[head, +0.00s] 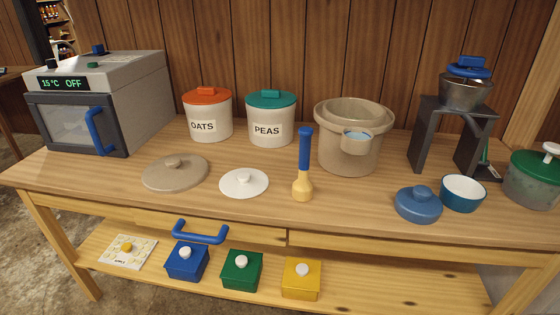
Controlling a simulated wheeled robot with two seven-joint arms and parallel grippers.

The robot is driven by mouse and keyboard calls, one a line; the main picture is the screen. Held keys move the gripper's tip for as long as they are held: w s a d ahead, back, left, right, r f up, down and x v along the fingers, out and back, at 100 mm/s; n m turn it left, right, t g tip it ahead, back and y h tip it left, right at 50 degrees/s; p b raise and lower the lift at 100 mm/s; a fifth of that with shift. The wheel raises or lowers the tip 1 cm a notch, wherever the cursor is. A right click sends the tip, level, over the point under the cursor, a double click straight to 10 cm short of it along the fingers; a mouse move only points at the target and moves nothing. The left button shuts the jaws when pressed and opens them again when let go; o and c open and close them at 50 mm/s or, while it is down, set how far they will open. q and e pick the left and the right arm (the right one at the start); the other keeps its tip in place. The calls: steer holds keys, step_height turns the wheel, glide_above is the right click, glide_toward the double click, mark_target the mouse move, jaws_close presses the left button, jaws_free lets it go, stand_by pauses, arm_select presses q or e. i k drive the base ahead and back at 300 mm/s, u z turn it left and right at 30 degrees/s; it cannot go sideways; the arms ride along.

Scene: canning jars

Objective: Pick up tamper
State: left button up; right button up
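The tamper (303,175) stands upright on the wooden table, near the middle and toward the front edge. It has a blue upper handle and a pale yellow, flared lower part. Nothing is touching its handle. Neither of my grippers shows in the head view.
A large beige pot (346,150) stands just behind and right of the tamper. A white lid (244,183) lies to its left, and a blue lid (418,204) to its right. The PEAS jar (271,119) stands behind. A blue drawer handle (201,236) juts out below the tabletop.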

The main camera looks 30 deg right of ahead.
mark_target(302, 190)
steer(key=z, duration=0.55)
steer(key=i, duration=0.75)
steer(key=z, duration=0.8)
